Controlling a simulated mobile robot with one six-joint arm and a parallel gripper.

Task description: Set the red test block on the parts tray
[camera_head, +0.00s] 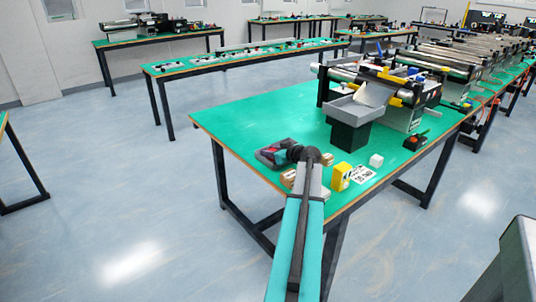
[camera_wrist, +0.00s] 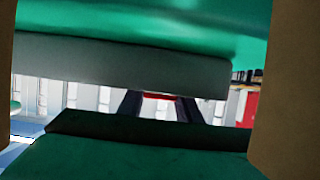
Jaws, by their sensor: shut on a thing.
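My gripper (camera_head: 283,156) is at the near left corner of the green bench, small and partly hidden by my own arm. In the wrist view a small red patch (camera_wrist: 160,96) shows between two dark, finger-like shapes; I take it as the red test block in my shut gripper. Most of the block is hidden. A dark shallow tray (camera_head: 266,152) with some red in it lies on the bench just left of my gripper; it looks like the parts tray. I cannot tell whether the block touches it.
Cardboard boxes (camera_head: 327,160), a yellow block (camera_head: 340,178), a printed label (camera_head: 363,174) and a white cube (camera_head: 376,160) are to the right. A grey bin (camera_head: 350,108) and conveyor (camera_head: 380,80) stand behind. The bench's back left is clear.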

